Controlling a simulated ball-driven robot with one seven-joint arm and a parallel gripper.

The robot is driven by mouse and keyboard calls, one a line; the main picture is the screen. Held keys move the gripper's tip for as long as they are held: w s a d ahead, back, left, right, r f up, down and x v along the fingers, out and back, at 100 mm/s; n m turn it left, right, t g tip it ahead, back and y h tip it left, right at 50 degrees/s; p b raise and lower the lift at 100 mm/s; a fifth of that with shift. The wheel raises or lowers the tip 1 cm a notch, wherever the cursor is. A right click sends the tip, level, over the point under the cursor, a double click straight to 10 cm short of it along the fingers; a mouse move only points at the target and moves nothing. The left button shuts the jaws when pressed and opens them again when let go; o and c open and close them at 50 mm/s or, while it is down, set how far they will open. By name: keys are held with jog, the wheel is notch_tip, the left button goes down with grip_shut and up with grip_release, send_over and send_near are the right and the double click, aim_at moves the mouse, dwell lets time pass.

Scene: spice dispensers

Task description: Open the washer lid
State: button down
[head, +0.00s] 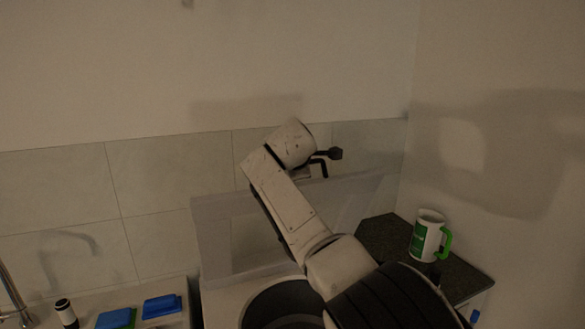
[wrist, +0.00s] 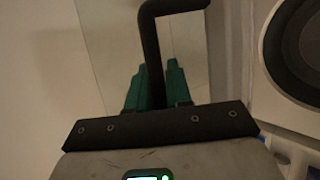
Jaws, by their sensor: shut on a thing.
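The washer (head: 222,300) stands at the bottom middle in the head view, with its round dark drum opening (head: 285,305) exposed. Its pale, see-through lid (head: 215,225) stands raised, roughly upright, behind the opening. My arm reaches up across the lid, and its end is at the lid's top edge. In the wrist view my gripper (wrist: 153,90) has teal fingers close together, with a dark bent bar in front of them. The gripper is shut on the lid, though the bar hides the contact. The drum opening also shows in the wrist view (wrist: 300,50), at right.
A dark counter (head: 385,238) at right holds a white and green mug (head: 426,236). At left are blue sponges (head: 161,306), a dark bottle (head: 65,313) and a faucet (head: 12,297). The tiled wall (head: 165,180) is close behind the lid.

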jog(key=shift+w+a+f, duration=0.1)
jog(key=shift+w+f, duration=0.2)
jog(key=shift+f, duration=0.05)
jog(key=c, duration=1.4)
grip_release()
jog(key=shift+w, duration=0.1)
jog(key=shift+a+r, duration=0.1)
jog(key=shift+r, duration=0.2)
jog(key=shift+b+v, duration=0.9)
jog(key=shift+v, duration=0.3)
jog(key=b+v, duration=0.2)
jog(key=v, duration=0.6)
jog(key=shift+b, duration=0.35)
jog(key=shift+s+a, duration=0.1)
jog(key=shift+s, duration=0.1)
